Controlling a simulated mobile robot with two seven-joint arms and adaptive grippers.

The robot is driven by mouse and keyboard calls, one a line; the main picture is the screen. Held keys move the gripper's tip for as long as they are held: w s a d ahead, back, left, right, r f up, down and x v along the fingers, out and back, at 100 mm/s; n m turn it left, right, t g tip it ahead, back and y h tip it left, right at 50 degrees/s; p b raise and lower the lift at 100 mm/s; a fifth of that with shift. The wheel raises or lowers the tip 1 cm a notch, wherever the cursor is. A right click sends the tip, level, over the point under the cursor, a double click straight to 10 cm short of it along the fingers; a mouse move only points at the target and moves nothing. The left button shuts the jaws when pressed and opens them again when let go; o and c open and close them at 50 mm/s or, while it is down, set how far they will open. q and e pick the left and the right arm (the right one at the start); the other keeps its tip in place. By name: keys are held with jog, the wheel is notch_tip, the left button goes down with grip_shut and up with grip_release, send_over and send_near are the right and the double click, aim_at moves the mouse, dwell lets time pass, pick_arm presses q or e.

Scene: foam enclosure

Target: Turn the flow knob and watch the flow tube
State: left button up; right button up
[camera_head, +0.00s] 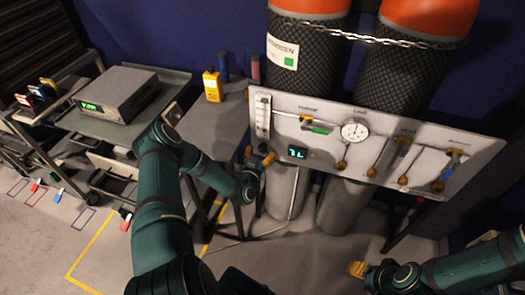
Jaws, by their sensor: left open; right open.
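A grey-white panel (400,133) stands in front of two tall cylinders. The flow tube (263,115) is a narrow upright gauge at the panel's left end; its reading is too small to tell. My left gripper (259,158) is just below the flow tube, its orange-yellow fingertips spread apart, open. I cannot make out the flow knob; the gripper may hide it, and I cannot tell whether they touch. My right gripper (357,269) is low at the front right, away from the panel, with orange-yellow fingertips.
The panel also carries a round dial gauge (354,131), a small digital display (297,152) and several valves and pipes. A chain (370,40) crosses the cylinders (308,50). A yellow handheld meter (212,85) stands on a grey table (207,125). A cart with an instrument (117,93) stands left.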

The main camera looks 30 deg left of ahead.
pick_arm(q)
jog(key=shift+x, duration=1.1)
grip_shut()
jog(key=shift+n, duration=0.3)
